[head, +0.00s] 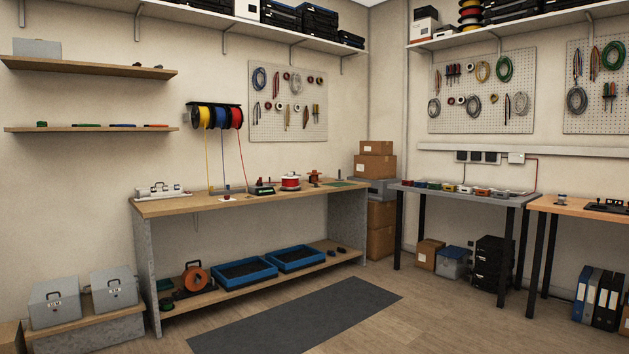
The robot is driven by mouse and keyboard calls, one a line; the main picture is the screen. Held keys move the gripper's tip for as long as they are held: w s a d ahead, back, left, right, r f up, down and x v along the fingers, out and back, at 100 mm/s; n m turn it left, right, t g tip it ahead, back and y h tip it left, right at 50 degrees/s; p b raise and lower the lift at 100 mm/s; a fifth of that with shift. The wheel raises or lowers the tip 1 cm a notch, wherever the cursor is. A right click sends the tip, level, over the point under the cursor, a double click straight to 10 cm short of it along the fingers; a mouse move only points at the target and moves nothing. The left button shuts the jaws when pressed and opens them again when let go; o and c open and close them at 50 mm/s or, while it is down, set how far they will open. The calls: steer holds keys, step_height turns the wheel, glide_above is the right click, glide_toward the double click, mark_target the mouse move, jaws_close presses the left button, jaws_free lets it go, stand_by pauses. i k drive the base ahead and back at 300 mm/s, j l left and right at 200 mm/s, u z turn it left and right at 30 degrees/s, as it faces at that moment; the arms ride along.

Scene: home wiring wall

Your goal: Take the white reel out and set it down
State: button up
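My gripper is not in view. No plainly all-white reel can be made out. A red and white reel (290,181) sits upright on the wooden workbench (165,208), right of centre. A wall rack above the bench holds a yellow reel (203,117), a blue reel (220,117) and a red reel (236,117), with wires hanging down to the bench. A pale white item (247,9) stands on the high shelf, cut off by the top edge; I cannot tell whether it is a reel.
Blue trays (245,273) and an orange cable reel (194,277) lie on the bench's lower shelf. A dark mat (300,315) lies on the floor in front. A grey table (465,196) stands right, beside stacked cartons (377,165). The floor between is clear.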

mark_target(293, 180)
steer(key=i+u, duration=0.35)
steer(key=i, duration=1.45)
steer(key=i+u, duration=0.1)
steer(key=i, duration=1.35)
steer(key=i+l, duration=0.15)
steer(key=i, duration=1.3)
